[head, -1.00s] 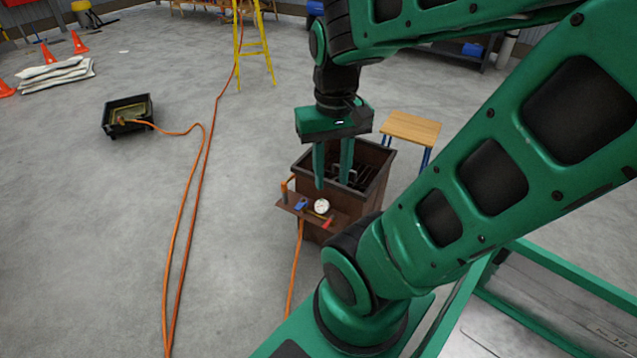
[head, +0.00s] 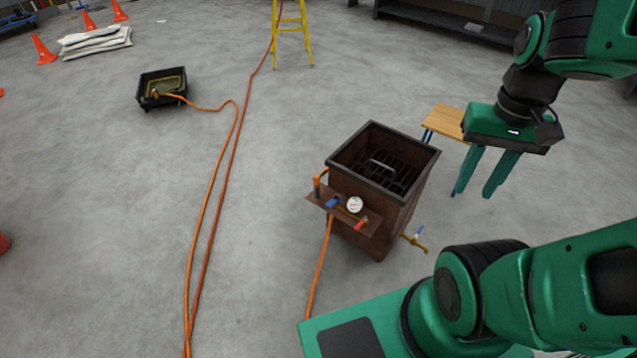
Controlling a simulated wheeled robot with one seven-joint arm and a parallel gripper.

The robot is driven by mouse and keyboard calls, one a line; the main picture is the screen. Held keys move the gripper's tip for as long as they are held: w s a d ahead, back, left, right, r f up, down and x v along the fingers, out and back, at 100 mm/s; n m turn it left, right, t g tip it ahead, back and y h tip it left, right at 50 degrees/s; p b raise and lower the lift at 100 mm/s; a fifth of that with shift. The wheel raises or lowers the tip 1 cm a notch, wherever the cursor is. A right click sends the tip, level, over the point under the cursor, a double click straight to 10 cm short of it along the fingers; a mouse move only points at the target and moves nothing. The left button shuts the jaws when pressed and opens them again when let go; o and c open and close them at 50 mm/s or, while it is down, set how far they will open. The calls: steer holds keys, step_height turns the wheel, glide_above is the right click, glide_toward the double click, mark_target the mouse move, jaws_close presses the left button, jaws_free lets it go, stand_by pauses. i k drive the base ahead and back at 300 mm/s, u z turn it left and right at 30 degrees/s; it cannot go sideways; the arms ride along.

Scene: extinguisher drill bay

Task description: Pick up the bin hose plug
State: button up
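The brown metal bin (head: 372,232) stands on the floor near the middle of the head view, with a dark grate and a metal handle inside. A small panel (head: 370,226) on its front side carries a round gauge and blue and red handles. An upright orange-and-dark fitting (head: 317,186) stands at the panel's left end; it looks like the hose plug, but I cannot be sure. An orange hose (head: 319,270) runs from under the panel to the floor. My gripper (head: 473,194) is open, empty and pointing down, to the right of the bin and apart from it.
A brass valve (head: 415,242) sticks out low at the bin's right. A wooden-topped stool (head: 445,119) is behind my gripper. A black tray (head: 162,88) with a hose end, a yellow ladder (head: 292,30) and a long floor hose (head: 222,185) lie left and back.

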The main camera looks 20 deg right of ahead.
mark_target(317, 178)
steer(key=z, duration=0.1)
steer(key=i, duration=1)
steer(key=u, duration=0.1)
